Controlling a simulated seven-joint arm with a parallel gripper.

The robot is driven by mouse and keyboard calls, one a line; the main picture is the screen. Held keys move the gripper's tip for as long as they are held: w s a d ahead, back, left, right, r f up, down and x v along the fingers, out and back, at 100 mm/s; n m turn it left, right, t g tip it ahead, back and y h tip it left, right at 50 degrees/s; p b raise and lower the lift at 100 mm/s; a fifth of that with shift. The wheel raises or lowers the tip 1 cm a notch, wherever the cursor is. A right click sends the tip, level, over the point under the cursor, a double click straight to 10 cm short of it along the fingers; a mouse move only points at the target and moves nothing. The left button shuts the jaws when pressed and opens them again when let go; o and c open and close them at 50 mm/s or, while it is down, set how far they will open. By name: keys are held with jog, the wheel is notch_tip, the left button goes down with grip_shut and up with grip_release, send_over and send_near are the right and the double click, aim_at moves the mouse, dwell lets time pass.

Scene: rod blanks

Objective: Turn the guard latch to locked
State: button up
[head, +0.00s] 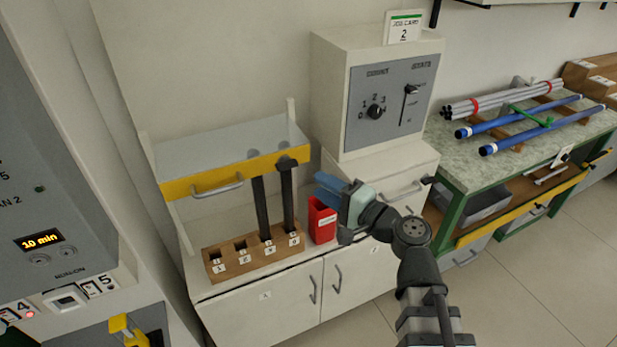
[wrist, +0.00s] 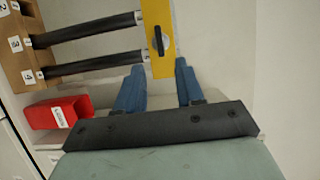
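The guard is a clear panel with a yellow front bar (head: 235,174) and a grey pull handle, standing over a wooden rod block. The guard latch (head: 287,162) is a dark knob at the right end of the yellow bar. In the wrist view the latch (wrist: 158,41) looks long and lies roughly along the yellow bar (wrist: 157,68); I cannot read any lock marking. My gripper (head: 321,186) is to the right of the latch, apart from it. Its blue fingers (wrist: 158,67) are open and empty, with the latch just beyond and between the tips.
A wooden block (head: 250,257) holds two dark upright rods under the guard. A red bin (head: 321,222) stands beside it, below my gripper. A control box (head: 393,100) with a dial and slider stands behind on the right. A bench (head: 470,160) with rods is farther right.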

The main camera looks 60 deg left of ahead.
jog(key=shift+v, duration=2.15)
